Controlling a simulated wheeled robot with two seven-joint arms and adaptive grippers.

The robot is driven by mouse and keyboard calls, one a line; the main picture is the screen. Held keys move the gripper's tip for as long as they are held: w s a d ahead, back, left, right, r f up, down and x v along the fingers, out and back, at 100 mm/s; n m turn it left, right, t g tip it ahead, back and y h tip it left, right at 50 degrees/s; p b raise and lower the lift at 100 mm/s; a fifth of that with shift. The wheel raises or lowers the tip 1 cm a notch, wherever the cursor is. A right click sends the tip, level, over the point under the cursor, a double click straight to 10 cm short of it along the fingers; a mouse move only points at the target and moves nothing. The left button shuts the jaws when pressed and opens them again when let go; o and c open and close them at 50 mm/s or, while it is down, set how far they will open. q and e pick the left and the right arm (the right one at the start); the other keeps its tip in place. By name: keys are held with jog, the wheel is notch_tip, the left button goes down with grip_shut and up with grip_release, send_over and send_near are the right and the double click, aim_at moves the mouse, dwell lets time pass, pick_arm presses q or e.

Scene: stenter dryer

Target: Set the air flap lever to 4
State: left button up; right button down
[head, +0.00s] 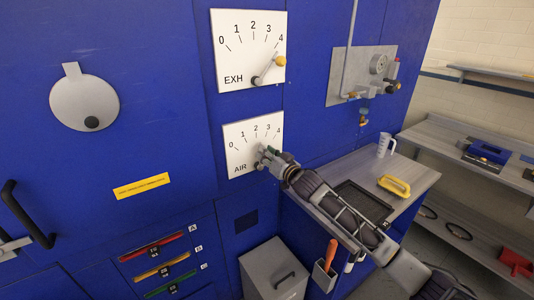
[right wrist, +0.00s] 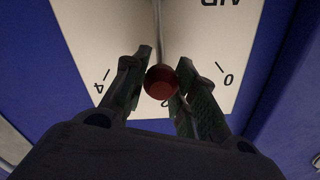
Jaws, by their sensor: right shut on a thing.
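The AIR dial plate (head: 237,135) is white, marked 0 to 4, and sits on the blue machine front below the EXH dial. In the head view my right gripper (head: 266,151) is at this plate and covers part of the lever. In the right wrist view the plate (right wrist: 210,25) appears upside down, with 4 at left and 0 at right. The air flap lever's red knob (right wrist: 161,82) lies between the two fingers of my right gripper (right wrist: 163,90), which is shut on it. The lever points near the middle marks, around 2 to 3; the exact mark is hidden. My left gripper is not in view.
The EXH dial (head: 247,45) above has a yellow-knobbed lever near 4. A bench (head: 400,185) with a yellow-handled item (head: 394,186) and a clear jug (head: 385,145) stands at right. A grey bin (head: 272,268) stands below the dials.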

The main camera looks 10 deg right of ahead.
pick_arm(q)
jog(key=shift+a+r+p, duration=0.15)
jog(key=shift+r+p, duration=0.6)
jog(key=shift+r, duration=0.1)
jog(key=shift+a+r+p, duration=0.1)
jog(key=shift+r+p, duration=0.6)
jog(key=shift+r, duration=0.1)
pick_arm(e)
jog(key=w+d+f+m, duration=0.2)
jog(key=d+m, duration=0.3)
jog(key=m, duration=0.3)
jog(key=shift+d, duration=0.2)
jog(key=c, duration=1.1)
grip_release()
jog(key=shift+d, duration=0.1)
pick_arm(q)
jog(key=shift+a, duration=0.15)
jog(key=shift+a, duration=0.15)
pick_arm(e)
jog(key=shift+s+f, duration=0.1)
jog(key=shift+s, duration=0.1)
